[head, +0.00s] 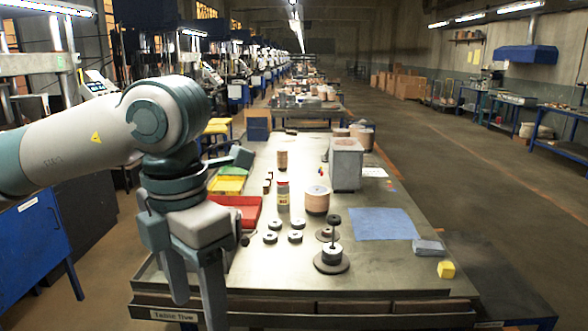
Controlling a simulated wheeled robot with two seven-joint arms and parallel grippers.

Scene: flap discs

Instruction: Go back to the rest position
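My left gripper (197,308) hangs down in front of the table's left front corner, with its two fingers apart and nothing seen between them. My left arm comes in from the left and bends down at the elbow. Several small grey discs (269,237) with dark centres lie flat on the table (400,275). A post on a round base (331,262) stands near the front, with a lighter ring around it. Another dark round piece (327,234) sits just behind it. My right gripper is not in view.
A red tray (248,205) lies beside my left gripper, with a yellow tray (228,185) behind it. A bottle (283,197), a tan cylinder (317,201) and a grey box (346,165) stand mid-table. A blue cloth (368,223), grey block (428,247) and yellow block (446,269) lie right.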

